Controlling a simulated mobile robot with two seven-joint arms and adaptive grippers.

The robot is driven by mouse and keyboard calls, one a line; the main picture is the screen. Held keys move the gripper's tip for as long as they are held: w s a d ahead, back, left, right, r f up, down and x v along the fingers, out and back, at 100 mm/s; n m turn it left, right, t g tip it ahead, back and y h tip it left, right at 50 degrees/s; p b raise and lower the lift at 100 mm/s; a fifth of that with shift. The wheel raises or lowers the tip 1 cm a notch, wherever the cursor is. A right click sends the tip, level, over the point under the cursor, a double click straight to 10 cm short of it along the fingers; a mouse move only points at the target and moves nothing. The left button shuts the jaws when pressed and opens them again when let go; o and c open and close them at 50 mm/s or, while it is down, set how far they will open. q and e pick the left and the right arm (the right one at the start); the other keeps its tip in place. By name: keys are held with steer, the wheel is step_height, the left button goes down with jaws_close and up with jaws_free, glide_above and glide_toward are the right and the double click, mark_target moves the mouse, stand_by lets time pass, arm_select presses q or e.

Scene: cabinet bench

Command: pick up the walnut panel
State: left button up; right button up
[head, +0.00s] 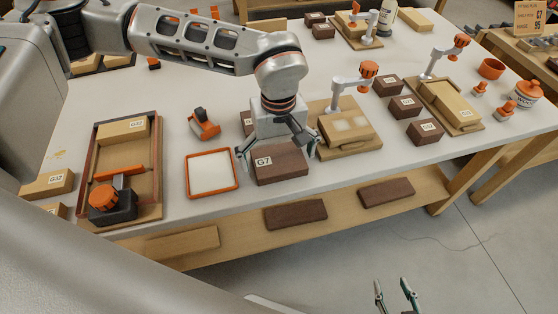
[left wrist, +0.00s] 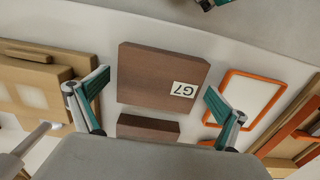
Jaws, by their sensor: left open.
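The walnut panel, a dark brown block labelled G7 (head: 280,168), lies on the white bench top near its front edge. It also shows in the left wrist view (left wrist: 150,75), label at its right side. My left gripper (head: 276,157) is open above the panel, one finger toward each end. In the left wrist view its two fingers (left wrist: 156,88) stand apart, either side of the panel, and nothing is held between them. Whether they touch the panel's ends cannot be told. My right gripper (head: 392,284) is low at the bottom of the head view, fingers apart and empty, away from the bench.
An orange-rimmed tray (head: 212,190) lies left of the panel; a tan block on a clamp board (head: 345,128) stands close right. Another dark block (left wrist: 147,128) lies behind the panel. More dark panels (head: 295,215) lie on the lower shelf. A wooden tray (head: 154,203) is further left.

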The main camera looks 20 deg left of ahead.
arm_select(q)
steer(key=shift+r, duration=0.1)
steer(key=c, duration=1.2)
steer(key=shift+c, duration=0.2)
